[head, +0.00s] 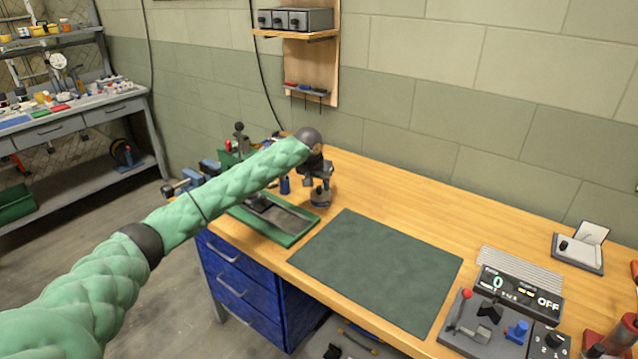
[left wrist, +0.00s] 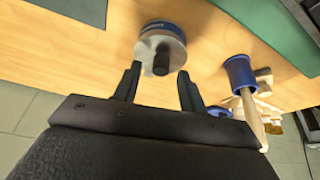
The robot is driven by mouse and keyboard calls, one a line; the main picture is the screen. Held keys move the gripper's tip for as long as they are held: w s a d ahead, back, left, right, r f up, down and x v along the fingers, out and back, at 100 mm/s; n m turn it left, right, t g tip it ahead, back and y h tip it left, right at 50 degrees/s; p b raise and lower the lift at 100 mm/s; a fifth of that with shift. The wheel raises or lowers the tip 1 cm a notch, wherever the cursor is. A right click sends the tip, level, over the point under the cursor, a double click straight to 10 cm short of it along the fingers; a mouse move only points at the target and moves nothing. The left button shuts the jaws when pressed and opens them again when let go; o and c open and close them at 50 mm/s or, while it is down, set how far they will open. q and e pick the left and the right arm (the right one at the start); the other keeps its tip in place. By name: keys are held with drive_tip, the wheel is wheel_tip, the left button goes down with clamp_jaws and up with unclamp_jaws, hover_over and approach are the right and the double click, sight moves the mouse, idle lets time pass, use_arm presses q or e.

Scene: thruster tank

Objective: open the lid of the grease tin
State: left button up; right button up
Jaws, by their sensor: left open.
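The grease tin (head: 321,197) is a small round tin on the wooden bench, just right of the green tray. In the left wrist view the tin (left wrist: 160,38) shows a blue band, a pale grey lid and a dark knob (left wrist: 161,62) on the lid. My left gripper (head: 318,176) is directly by the tin in the head view and partly covers it. In the left wrist view my left gripper (left wrist: 159,80) is open, with its two fingers apart and pointing at the knob. Nothing is between the fingertips; whether they touch the tin cannot be told. My right gripper is out of view.
A green-rimmed tray (head: 292,237) lies left of the tin, and a dark green mat (head: 378,268) lies in front. A blue cup (left wrist: 239,72) with a wooden handle stands close by. A control panel (head: 490,325) is at the right. Bare bench (head: 400,205) lies behind the mat.

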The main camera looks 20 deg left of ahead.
use_arm(q)
drive_tip(key=shift+f, duration=0.35)
drive_tip(key=shift+w+f, duration=0.15)
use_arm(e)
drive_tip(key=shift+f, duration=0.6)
use_arm(q)
clamp_jaws()
drive_tip(key=shift+a, duration=0.15)
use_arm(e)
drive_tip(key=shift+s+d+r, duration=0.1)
